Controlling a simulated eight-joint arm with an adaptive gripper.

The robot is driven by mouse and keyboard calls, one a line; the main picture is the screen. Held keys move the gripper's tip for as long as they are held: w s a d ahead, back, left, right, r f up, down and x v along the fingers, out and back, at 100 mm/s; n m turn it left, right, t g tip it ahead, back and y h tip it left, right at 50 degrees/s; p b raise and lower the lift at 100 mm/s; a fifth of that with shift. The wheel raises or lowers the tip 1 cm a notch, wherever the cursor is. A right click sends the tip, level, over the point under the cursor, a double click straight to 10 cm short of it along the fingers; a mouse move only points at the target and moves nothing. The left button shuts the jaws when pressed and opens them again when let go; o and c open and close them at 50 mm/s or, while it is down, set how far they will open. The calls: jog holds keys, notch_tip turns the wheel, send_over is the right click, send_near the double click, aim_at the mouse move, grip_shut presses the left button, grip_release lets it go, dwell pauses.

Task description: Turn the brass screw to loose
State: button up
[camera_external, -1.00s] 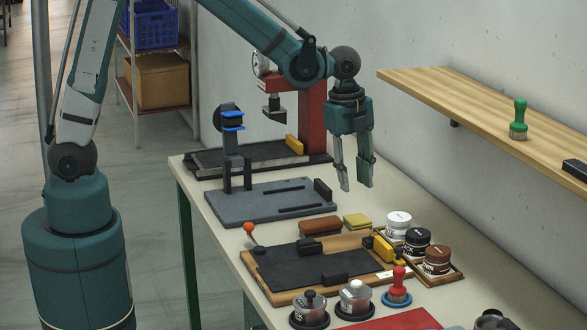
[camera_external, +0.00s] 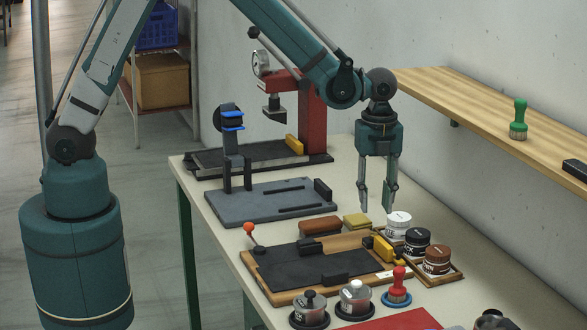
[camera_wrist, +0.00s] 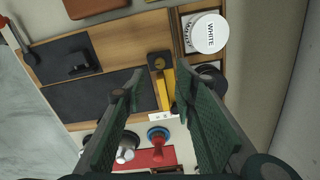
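My gripper (camera_external: 376,203) is open and empty, pointing down above the bench near the shoe-care jars. In the wrist view its two green-padded fingers stand apart (camera_wrist: 160,78). Between and below them is a yellow clamp piece (camera_wrist: 166,90) with a black end, on a wooden board (camera_wrist: 118,42). This yellow piece is at the right end of the board (camera_external: 290,294) in the external view (camera_external: 384,248). A small white label (camera_wrist: 164,117) lies beside it. I cannot clearly make out a brass screw; it may be part of this fixture or hidden.
White, black and brown jars (camera_external: 437,260) stand in a tray right of the board. A red-handled brush (camera_external: 398,284) and two metal pots (camera_external: 355,298) stand in front. A red press (camera_external: 312,110) is behind. The wooden shelf (camera_external: 480,105) overhangs on the right.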

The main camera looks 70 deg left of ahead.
aim_at(373, 233)
jog(key=shift+f, duration=3.85)
jog(key=c, duration=0.9)
